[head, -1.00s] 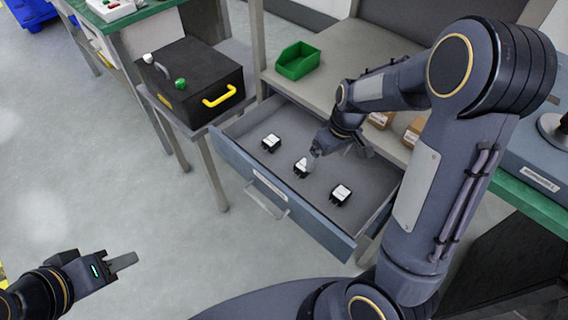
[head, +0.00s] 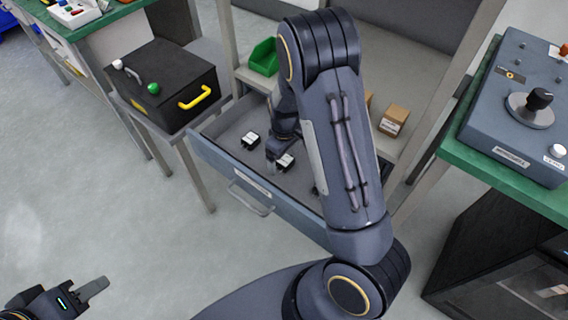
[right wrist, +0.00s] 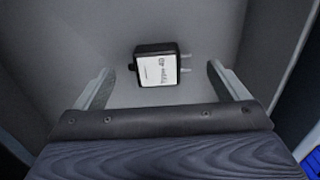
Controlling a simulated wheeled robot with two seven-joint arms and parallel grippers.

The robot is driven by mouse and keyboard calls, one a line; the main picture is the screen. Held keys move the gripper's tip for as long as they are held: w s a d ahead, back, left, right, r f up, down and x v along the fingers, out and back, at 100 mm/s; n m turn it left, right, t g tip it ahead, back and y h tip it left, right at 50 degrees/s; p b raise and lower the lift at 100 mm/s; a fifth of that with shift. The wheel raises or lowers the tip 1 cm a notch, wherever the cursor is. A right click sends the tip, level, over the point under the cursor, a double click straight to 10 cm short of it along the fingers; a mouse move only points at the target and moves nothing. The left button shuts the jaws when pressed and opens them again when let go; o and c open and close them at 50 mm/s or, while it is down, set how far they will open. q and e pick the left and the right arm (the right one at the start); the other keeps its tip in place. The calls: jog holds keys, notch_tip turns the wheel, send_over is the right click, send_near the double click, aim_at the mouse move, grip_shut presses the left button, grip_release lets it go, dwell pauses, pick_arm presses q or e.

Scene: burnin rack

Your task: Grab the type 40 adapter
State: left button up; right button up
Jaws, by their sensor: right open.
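A black adapter with a white label reading "Type 40" (right wrist: 158,66) lies on the drawer floor in the right wrist view, prongs pointing right. My right gripper (right wrist: 160,76) is open, its fingers on either side of the adapter in the picture and apart from it. In the head view, my right gripper (head: 280,150) is low over the open drawer (head: 222,133), between a left adapter (head: 250,140) and a middle adapter (head: 285,162). I cannot tell which one is the Type 40. A third adapter is mostly hidden by my arm. My left gripper (head: 94,289) is over the floor, away from the drawer.
A black box with a yellow handle (head: 160,85) stands left of the drawer. A green bin (head: 264,57) and small cardboard boxes (head: 394,120) are on the shelf above. A grey control unit (head: 515,105) sits on the right-hand bench. The drawer walls surround the adapters.

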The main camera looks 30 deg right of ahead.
notch_tip(320, 180, down, 2)
jog(key=shift+f, duration=0.1)
jog(key=c, duration=1.1)
jog(key=shift+r, duration=0.2)
